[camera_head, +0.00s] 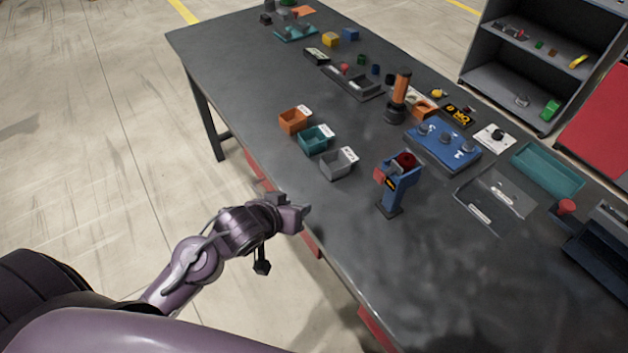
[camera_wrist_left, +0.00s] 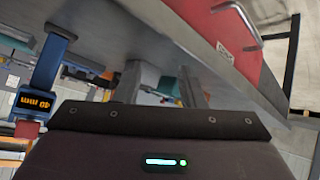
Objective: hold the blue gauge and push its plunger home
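The blue gauge (camera_head: 388,197) stands upright on the table, right of the grey bin, with a dark base. I cannot tell which red part is the plunger. My left gripper (camera_head: 302,212) is at the table's near left edge, apart from the gauge; its fingers are too unclear to judge. My right gripper is out of view.
Orange (camera_head: 293,122), teal (camera_head: 314,140) and grey (camera_head: 338,164) bins stand behind the gauge's left side. A blue box with knobs (camera_head: 462,157), a clear sheet (camera_head: 508,188) and a teal tray (camera_head: 520,157) lie to its right. The near table surface (camera_head: 400,270) is clear.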

